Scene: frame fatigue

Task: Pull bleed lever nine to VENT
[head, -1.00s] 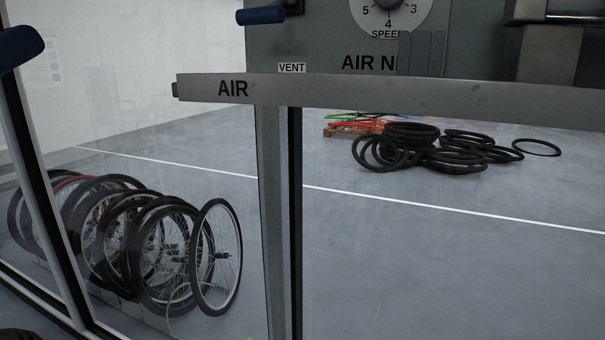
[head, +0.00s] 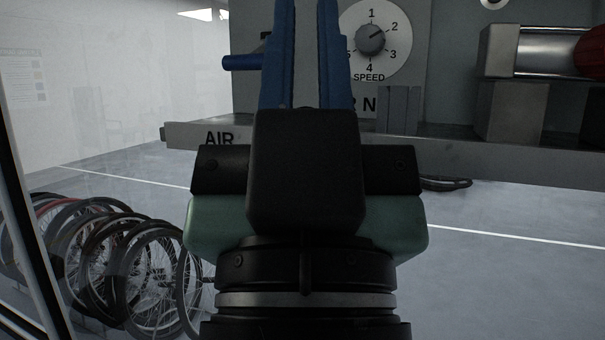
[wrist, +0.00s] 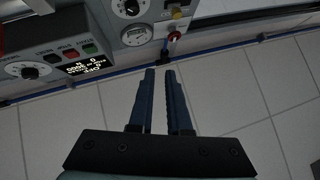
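A blue lever handle (head: 240,62) sticks out to the left from the grey panel (head: 245,95) in the head view. No number is readable on it. Its inner end is partly covered by my gripper's finger. The gripper also shows in the wrist view (wrist: 160,72), with a narrow empty gap between the fingers. The VENT label is not visible now.
A SPEED dial (head: 370,39) is right of my fingers. A ledge marked AIR (head: 218,138) runs below the panel. Bicycle wheels (head: 125,265) stand at lower left. The wrist view shows a gauge (wrist: 136,36), a lit display (wrist: 88,66) and open tiled floor (wrist: 240,90).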

